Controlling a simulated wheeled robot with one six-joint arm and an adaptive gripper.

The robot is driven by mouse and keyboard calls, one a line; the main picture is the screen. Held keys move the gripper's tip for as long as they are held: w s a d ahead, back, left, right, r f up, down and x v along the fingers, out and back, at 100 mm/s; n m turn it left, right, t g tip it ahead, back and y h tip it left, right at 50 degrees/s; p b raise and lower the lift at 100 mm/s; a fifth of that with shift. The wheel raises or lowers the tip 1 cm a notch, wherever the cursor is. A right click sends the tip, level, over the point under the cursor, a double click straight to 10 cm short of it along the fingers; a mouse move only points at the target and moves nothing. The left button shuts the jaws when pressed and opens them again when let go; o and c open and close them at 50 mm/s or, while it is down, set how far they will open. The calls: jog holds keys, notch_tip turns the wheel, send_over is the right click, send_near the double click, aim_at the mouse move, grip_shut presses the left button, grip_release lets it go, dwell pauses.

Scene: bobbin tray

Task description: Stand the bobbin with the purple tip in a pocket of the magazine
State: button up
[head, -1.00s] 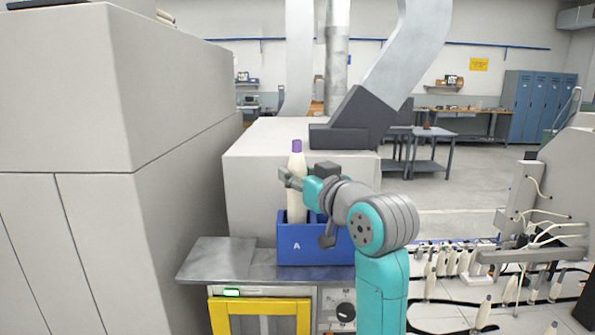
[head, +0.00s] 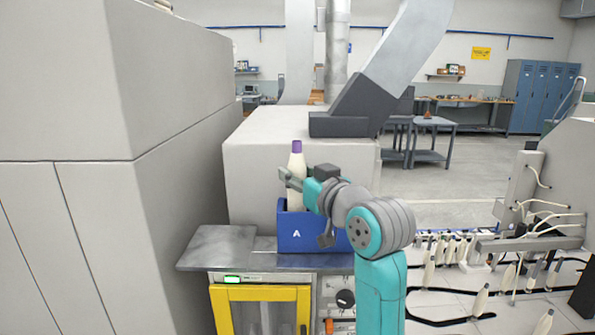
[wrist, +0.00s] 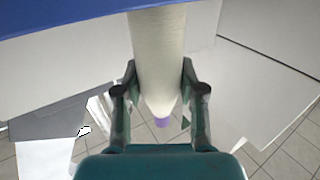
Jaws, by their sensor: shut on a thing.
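The bobbin (head: 296,165) is cream with a purple tip (head: 297,146) and stands upright in my gripper (head: 290,179). In the wrist view my gripper (wrist: 159,82) has its two fingers closed on either side of the bobbin (wrist: 159,45), with the purple tip (wrist: 162,122) toward the palm. The magazine is a blue box marked A (head: 294,238) on the metal bench. The bobbin's lower end is at the magazine's top, behind its front rim. The pocket floor and the bobbin's base are hidden. The magazine's edge also shows in the wrist view (wrist: 60,14).
The magazine sits on a grey metal bench top (head: 218,248) above a yellow-framed door (head: 262,291). A large pale cabinet (head: 130,110) stands close on the left. A pale block with a duct (head: 262,160) is behind. Several bobbins stand on a machine at right (head: 455,248).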

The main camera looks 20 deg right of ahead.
jog(key=shift+f, duration=0.25)
dwell(0.4)
jog(key=o, duration=1.3)
jog(key=shift+c, duration=0.2)
jog(key=v, duration=1.2)
jog(key=shift+s, duration=0.1)
